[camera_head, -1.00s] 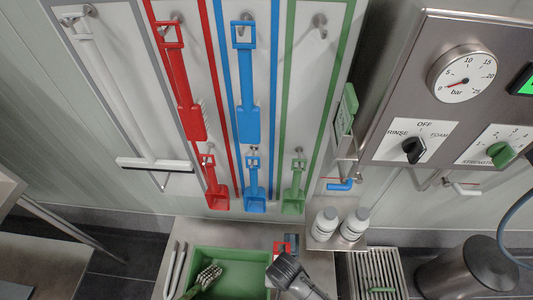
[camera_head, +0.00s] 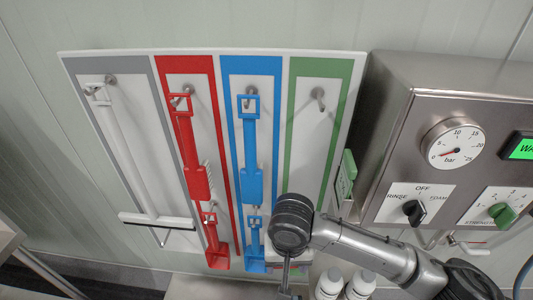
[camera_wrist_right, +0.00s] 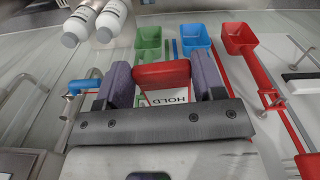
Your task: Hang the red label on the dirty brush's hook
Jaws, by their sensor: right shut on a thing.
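My right gripper (camera_wrist_right: 163,85) is shut on the red label (camera_wrist_right: 160,74) in the wrist view. The label has a red top and a white card reading HOLD. In the head view my right gripper (camera_head: 288,284) points down below the tool board, and the label cannot be made out. The empty hook (camera_head: 318,95) is at the top of the green-framed panel (camera_head: 308,150), up and right of the gripper. The brush is not in view now. My left gripper is not in view.
Red (camera_head: 196,165) and blue (camera_head: 252,165) brushes and a white squeegee (camera_head: 140,170) hang left of the green panel. A steel control box (camera_head: 400,130) juts out at the right. White bottles (camera_head: 330,283) stand beside my gripper. The green panel's upper part is clear.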

